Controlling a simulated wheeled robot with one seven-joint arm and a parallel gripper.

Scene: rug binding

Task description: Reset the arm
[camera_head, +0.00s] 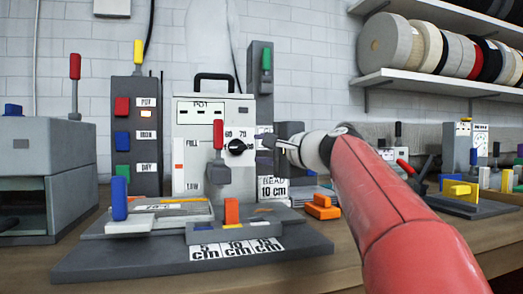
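My red arm reaches in from the lower right of the head view. My gripper (272,143) is at its far end, in front of the right side of a light grey machine (203,185), close to its black dial (237,148). The fingers look dark and small. I cannot tell whether they are open or shut, or whether they touch the dial. The machine has a display, a black top handle and a red-knobbed lever (218,140) at its front.
A dark base plate (130,262) with "cm" labels lies in front, bearing a blue peg (119,198) and an orange block (231,211). A button tower (136,135) stands left. An orange piece (322,208) lies right. Shelves of rolls (390,44) hang above; another labelled machine (463,150) stands far right.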

